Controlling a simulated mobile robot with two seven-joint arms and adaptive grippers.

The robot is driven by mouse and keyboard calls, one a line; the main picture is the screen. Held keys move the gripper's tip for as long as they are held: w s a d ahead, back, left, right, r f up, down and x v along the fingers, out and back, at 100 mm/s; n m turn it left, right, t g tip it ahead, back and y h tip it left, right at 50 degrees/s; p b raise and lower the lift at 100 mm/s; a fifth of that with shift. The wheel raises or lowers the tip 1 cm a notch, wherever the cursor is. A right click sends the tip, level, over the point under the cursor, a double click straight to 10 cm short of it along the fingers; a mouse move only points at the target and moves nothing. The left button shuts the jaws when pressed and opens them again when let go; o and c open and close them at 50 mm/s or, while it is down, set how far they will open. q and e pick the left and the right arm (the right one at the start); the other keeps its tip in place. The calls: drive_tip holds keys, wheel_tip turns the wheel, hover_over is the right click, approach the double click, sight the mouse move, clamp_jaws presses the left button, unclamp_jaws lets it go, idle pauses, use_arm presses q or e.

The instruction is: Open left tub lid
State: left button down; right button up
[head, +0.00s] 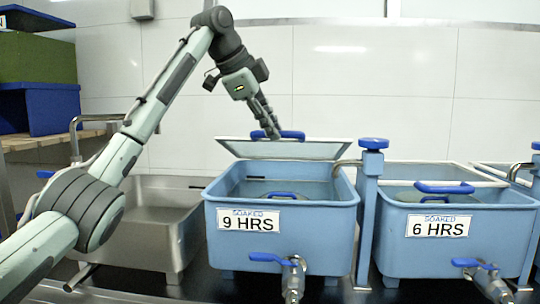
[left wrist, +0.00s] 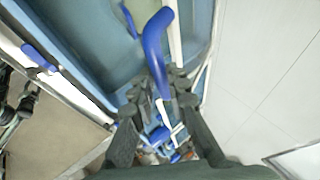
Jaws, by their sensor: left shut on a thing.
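The left tub (head: 335,225) is light blue, with a label reading "SOAKED 9 HRS", and its top is open toward me. Its pale, flat lid (head: 285,150) is raised and tilted above the tub's back edge. The blue lid handle (head: 293,135) sits on top of the lid. My left gripper (head: 272,132) is shut on this handle from above. In the left wrist view the blue handle (left wrist: 156,45) runs between the dark fingers (left wrist: 165,88). Liquid and a blue curved shape (head: 280,195) show inside the tub. My right gripper is not in view.
A similar blue tub (head: 390,240) labelled "6 HRS" stands to the right, beyond a blue-capped post (head: 373,145). A steel basin (head: 150,225) stands to the left. A blue-handled valve (head: 285,262) juts from the left tub's front. A tiled wall is behind.

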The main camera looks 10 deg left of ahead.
use_arm(q)
drive_tip(key=w+r, duration=0.4)
drive_tip(key=r, duration=0.2)
drive_tip(key=shift+w+r, duration=0.15)
drive_tip(key=shift+w, duration=0.1)
idle(0.3)
drive_tip(key=c, duration=1.8)
unclamp_jaws()
drive_tip(key=shift+w, duration=0.1)
drive_tip(key=o, duration=0.3)
drive_tip(key=shift+w, duration=0.25)
drive_tip(key=v, duration=1.2)
drive_tip(key=shift+s+d+r, duration=0.1)
drive_tip(key=shift+s, duration=0.05)
